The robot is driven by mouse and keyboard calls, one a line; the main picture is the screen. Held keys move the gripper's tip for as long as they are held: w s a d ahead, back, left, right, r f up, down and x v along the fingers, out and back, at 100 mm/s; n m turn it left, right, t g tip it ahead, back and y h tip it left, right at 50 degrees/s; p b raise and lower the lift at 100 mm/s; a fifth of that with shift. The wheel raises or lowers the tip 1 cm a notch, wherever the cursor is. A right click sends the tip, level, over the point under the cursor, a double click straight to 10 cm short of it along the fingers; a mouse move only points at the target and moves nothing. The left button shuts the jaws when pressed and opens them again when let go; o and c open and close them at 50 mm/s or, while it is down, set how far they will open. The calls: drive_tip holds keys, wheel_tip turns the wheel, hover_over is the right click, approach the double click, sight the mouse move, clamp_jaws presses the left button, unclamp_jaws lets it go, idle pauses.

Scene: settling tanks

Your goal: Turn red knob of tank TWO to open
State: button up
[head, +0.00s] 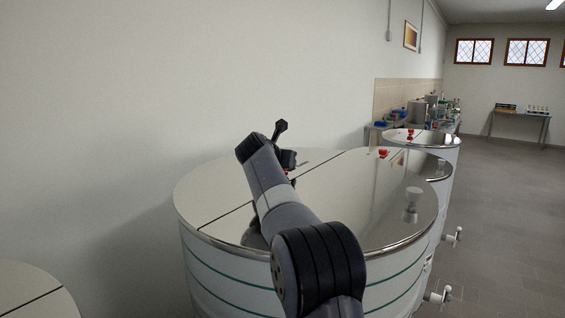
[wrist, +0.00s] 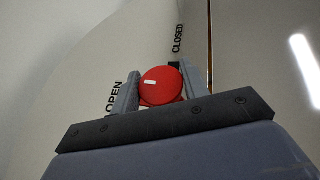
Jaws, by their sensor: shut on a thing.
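The red knob (wrist: 163,86) sits between the two fingers of my gripper (wrist: 160,80) in the wrist view, and the fingers are shut on its sides. A short white mark shows on the left part of the knob's face. The word OPEN (wrist: 114,97) is printed on the lid left of the knob, and CLOSED (wrist: 178,39) above it. In the head view my gripper (head: 287,163) is low over the lid of the nearest large tank (head: 345,205). Only a bit of red shows there, as my arm hides the knob. No tank number is readable.
Another red knob (head: 383,153) stands farther back, right of my arm. A farther tank (head: 420,140) also bears red on its lid. Part of another lid (head: 30,295) is at lower left. A plain wall is on the left; open floor (head: 500,220) lies right.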

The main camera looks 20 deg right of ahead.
drive_tip(key=shift+r+n+y+p, duration=0.25)
drive_tip(key=shift+n+y+p, duration=0.05)
drive_tip(key=shift+p, duration=0.4)
drive_tip(key=shift+f+t+p, duration=0.1)
drive_tip(key=shift+t+p, duration=0.25)
drive_tip(key=shift+t, duration=0.05)
drive_tip(key=shift+f+n, duration=0.1)
drive_tip(key=shift+n, duration=0.2)
drive_tip(key=shift+y, duration=0.3)
drive_tip(key=o, duration=0.9)
drive_tip(key=b+v, duration=0.3)
drive_tip(key=v, duration=0.8)
drive_tip(key=shift+f, duration=0.15)
